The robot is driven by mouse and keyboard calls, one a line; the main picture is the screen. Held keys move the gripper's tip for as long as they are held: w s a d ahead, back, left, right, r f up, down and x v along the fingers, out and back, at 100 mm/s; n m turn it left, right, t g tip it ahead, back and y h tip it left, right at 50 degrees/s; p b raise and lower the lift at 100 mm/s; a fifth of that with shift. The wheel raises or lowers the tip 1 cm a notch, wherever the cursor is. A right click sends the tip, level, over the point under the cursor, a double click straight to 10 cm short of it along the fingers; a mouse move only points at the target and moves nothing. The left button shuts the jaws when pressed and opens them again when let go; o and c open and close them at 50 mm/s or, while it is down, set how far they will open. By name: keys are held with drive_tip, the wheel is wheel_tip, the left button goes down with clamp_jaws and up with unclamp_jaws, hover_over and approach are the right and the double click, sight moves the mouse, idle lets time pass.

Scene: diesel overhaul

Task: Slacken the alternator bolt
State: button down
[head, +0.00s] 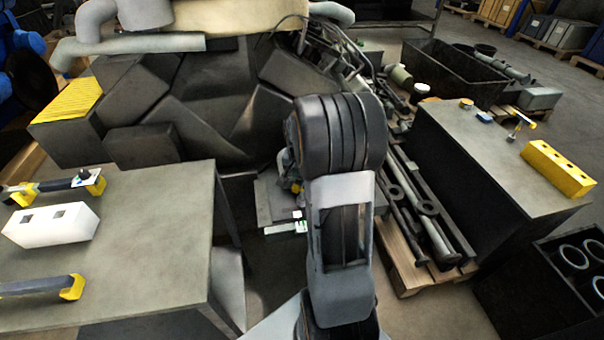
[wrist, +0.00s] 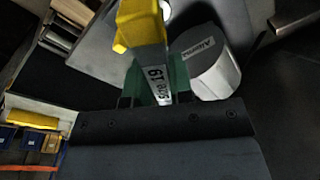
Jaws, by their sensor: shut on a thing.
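My gripper (wrist: 155,98) is shut on a grey spanner (wrist: 153,72), whose label seems to read size 19. The spanner's yellow end (wrist: 138,25) points away from my gripper, towards the top of the wrist view. A grey cylinder labelled as the alternator (wrist: 212,72) lies just right of the spanner. I cannot make out the alternator bolt; a small bright part shows beside the yellow end, but I cannot tell what it is. In the head view my own arm hides my gripper in front of the dark engine block (head: 190,115).
A left table (head: 150,255) carries a white block (head: 52,224) with two slots and yellow-ended tools (head: 45,287). A right bench (head: 470,150) carries a yellow holed block (head: 558,168). A pallet (head: 405,265) with metal rods lies between my arm and that bench.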

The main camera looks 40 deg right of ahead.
idle(0.3)
drive_tip(key=shift+f+b, duration=0.8)
drive_tip(key=shift+f, duration=0.2)
drive_tip(key=shift+r+n, duration=0.15)
drive_tip(key=shift+n, duration=0.15)
drive_tip(key=n+p, duration=0.1)
drive_tip(key=n, duration=0.3)
drive_tip(key=n+y, duration=0.1)
drive_tip(key=n, duration=0.4)
drive_tip(key=shift+n+t, duration=0.3)
drive_tip(key=shift+n, duration=0.1)
drive_tip(key=n+b, duration=0.1)
drive_tip(key=n, duration=0.5)
drive_tip(key=shift+y, duration=0.4)
drive_tip(key=n, duration=0.5)
drive_tip(key=shift+y+b, duration=0.3)
drive_tip(key=shift+b, duration=0.05)
drive_tip(key=c, duration=1.6)
unclamp_jaws()
clamp_jaws()
